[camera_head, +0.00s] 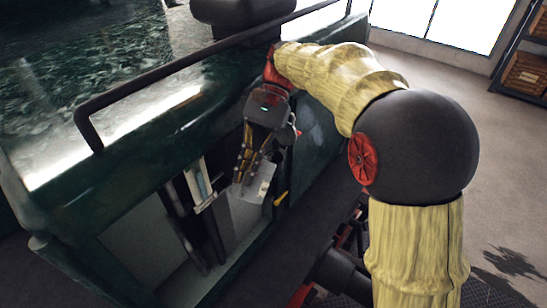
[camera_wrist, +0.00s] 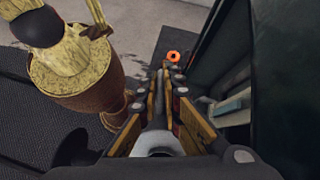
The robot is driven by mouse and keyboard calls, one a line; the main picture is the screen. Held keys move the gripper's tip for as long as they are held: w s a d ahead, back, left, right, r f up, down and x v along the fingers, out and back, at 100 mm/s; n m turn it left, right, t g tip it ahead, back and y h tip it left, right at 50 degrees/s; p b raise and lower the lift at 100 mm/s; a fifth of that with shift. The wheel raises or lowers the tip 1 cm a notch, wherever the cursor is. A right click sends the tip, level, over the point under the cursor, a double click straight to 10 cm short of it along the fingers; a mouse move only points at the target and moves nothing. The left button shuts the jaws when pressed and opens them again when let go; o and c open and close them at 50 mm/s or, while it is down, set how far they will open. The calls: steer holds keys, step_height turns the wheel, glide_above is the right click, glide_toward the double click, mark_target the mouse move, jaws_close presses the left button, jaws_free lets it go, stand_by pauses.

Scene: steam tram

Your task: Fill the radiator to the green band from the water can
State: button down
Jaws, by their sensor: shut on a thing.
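My gripper (camera_head: 243,178) reaches down into the open side of the dark green tram body. In the wrist view its fingers (camera_wrist: 166,78) are close together around a narrow grey thing (camera_wrist: 158,140), mostly hidden between them. I cannot tell whether this is the water can. A pale grey boxy piece (camera_head: 264,184) shows just beside the fingertips in the head view. Left of the gripper, inside the opening, is a pale upright strip (camera_head: 199,186), perhaps a level gauge; it also shows in the wrist view (camera_wrist: 231,106). No green band can be made out. The radiator's filler is not recognisable.
A dark rail (camera_head: 180,67) runs along the tram's top edge, close to my arm. An orange ring (camera_wrist: 174,55) lies beyond the fingers. Shelves with baskets (camera_head: 525,72) stand far right; the floor between is open.

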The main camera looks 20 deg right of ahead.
steer(key=shift+r, duration=0.1)
stand_by(0.6)
steer(key=shift+w+d+r+g, duration=0.2)
steer(key=shift+r, duration=0.15)
steer(key=shift+w+d+r+g, duration=0.15)
steer(key=shift+r+g, duration=0.05)
steer(key=shift+r, duration=0.15)
steer(key=shift+f, duration=0.15)
stand_by(0.5)
steer(key=shift+s+a+f, duration=0.2)
steer(key=shift+a+f, duration=0.05)
stand_by(0.8)
steer(key=shift+s+a+f+t+b, duration=0.15)
steer(key=shift+a+f+t+b, duration=0.05)
steer(key=shift+f+t+b, duration=0.2)
steer(key=shift+f, duration=0.1)
stand_by(0.7)
steer(key=shift+s+a+f+h, duration=0.15)
steer(key=shift+a+f+h, duration=0.05)
steer(key=shift+f+h, duration=0.1)
stand_by(0.6)
